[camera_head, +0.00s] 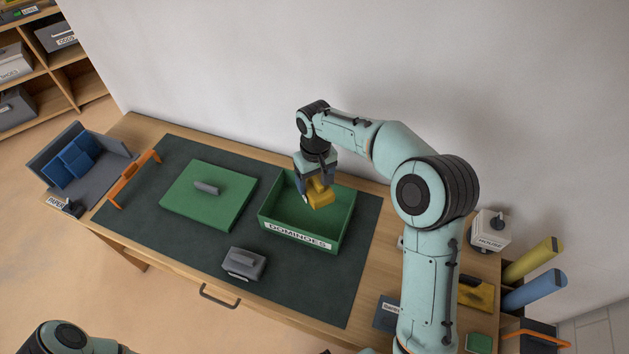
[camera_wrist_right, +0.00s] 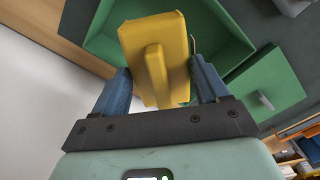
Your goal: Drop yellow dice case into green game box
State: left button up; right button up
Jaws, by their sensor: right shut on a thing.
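The yellow dice case (camera_head: 321,196) is held by my right gripper (camera_head: 317,184) over the green game box, which is open and has a DOMINOES label on its front wall (camera_head: 300,237). In the right wrist view the yellow dice case (camera_wrist_right: 155,50) sits between the two blue fingers of my right gripper (camera_wrist_right: 158,80), shut on its raised handle or ridge. The green game box (camera_wrist_right: 108,45) shows behind it. How far the case is above the box floor is hard to tell. My left gripper is not in view; only part of my left arm shows at the lower left.
A green lid (camera_head: 225,205) with a grey handle lies left of the box on the dark mat (camera_head: 180,240). A grey case (camera_head: 244,263) lies in front. A blue-filled tray (camera_head: 82,165) and orange handle (camera_head: 133,180) are at left. A white HOUSE box (camera_head: 489,230) stands at right.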

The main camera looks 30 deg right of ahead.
aim_at(315, 178)
jog(key=shift+f+b, duration=2.1)
jog(key=shift+f, duration=0.9)
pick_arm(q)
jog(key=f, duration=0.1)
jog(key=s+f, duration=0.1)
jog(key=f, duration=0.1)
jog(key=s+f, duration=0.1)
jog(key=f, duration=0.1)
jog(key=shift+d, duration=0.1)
pick_arm(e)
jog(key=shift+w, duration=0.1)
jog(key=o, duration=1.2)
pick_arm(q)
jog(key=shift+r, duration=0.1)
pick_arm(e)
jog(key=shift+o, duration=0.2)
notch_tip(315, 178, up, 14)
jog(key=shift+f+p, duration=0.25)
jog(key=shift+p, duration=0.85)
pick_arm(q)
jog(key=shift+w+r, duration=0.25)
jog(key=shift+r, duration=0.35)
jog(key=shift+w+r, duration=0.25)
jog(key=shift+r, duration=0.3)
pick_arm(e)
jog(key=shift+f, duration=0.1)
